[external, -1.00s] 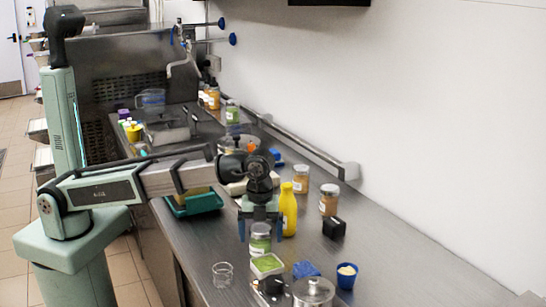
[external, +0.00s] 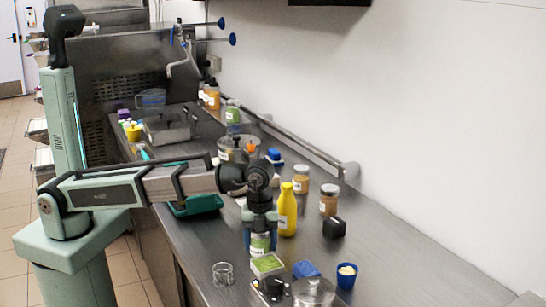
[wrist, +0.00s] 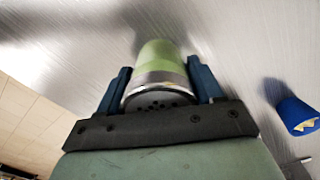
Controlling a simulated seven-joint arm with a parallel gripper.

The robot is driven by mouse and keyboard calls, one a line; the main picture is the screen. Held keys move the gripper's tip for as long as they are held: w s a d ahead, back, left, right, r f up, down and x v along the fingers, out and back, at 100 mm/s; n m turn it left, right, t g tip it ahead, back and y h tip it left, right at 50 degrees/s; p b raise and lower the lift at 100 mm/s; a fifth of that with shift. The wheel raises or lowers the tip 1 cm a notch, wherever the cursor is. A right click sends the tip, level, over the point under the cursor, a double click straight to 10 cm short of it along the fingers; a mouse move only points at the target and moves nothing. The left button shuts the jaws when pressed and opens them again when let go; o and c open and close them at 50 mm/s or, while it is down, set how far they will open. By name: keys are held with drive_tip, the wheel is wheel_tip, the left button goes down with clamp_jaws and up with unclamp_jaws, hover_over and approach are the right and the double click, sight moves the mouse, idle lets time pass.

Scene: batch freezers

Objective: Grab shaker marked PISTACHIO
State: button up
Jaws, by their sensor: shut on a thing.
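A shaker with green contents and a white label (external: 260,244) stands upright on the steel counter. It also shows in the wrist view (wrist: 160,60), with a perforated metal lid. The label is too small to read. My gripper (external: 260,240) points down over it, its blue fingers shut on the shaker's two sides near the top. The fingers also hide part of the lid area in the external view.
A yellow bottle (external: 287,210) stands close to the right of my gripper. A glass (external: 223,273), a blue cup (external: 347,276) and a metal pot (external: 313,293) are nearer the camera.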

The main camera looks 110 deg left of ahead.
drive_tip(key=shift+c, duration=1.2)
drive_tip(key=shift+r, duration=0.1)
